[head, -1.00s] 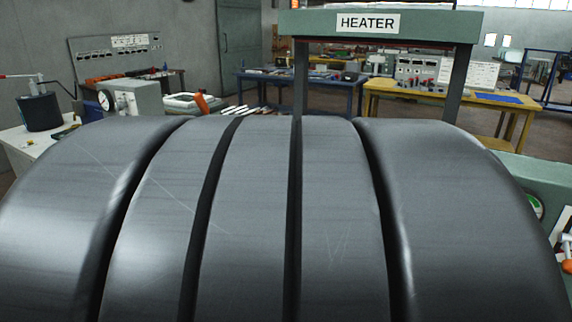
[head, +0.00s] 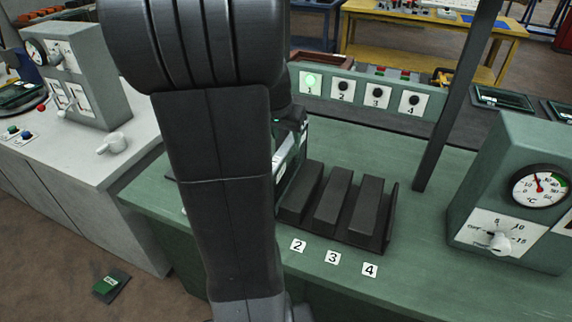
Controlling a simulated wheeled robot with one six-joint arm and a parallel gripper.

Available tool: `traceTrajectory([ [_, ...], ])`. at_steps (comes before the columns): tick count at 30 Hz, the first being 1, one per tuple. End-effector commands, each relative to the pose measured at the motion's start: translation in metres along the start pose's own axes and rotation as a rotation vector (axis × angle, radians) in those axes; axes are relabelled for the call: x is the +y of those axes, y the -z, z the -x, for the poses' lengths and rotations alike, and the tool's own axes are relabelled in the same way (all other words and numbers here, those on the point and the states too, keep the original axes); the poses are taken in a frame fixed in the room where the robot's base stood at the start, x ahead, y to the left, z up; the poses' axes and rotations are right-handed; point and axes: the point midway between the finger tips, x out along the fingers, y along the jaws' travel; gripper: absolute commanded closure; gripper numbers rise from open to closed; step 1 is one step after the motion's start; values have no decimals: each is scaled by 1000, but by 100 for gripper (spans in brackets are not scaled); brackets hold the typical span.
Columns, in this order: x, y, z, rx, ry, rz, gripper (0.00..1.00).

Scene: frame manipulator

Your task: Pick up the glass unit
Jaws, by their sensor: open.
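My arm comes down across the left-middle of the head view and hides much of what is behind it. My gripper (head: 290,118) shows only in part as a dark shape just right of the arm, above the left end of a black slotted rack (head: 388,228). It is open. Below it, a pale, shiny upright panel (head: 288,152), which may be the glass unit, stands at the rack's left end, partly hidden by the arm. I cannot tell whether the jaws are around it or touching it.
The rack stands on a green bench (head: 420,270) with labels 2, 3 and 4 before it. Behind is a button panel (head: 370,95), button 1 lit green. A post (head: 455,100) and gauge box (head: 515,190) stand right. A small green-and-dark object (head: 110,285) lies on the floor.

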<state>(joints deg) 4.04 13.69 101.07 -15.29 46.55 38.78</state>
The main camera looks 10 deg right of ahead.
Motion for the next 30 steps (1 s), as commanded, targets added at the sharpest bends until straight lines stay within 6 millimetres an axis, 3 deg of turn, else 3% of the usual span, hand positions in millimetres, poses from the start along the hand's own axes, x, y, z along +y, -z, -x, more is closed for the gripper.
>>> traceTrajectory([
  [8, 1, -3, -21, -3, -2, 2, 55],
  [16, 2, -8, -56, -2, -2, 0, 55],
  [26, 1, -8, -64, 0, 0, 1, 55],
  [27, 1, -8, -64, 0, 0, 1, 56],
  [30, 1, -8, -64, 0, 0, 1, 76],
])
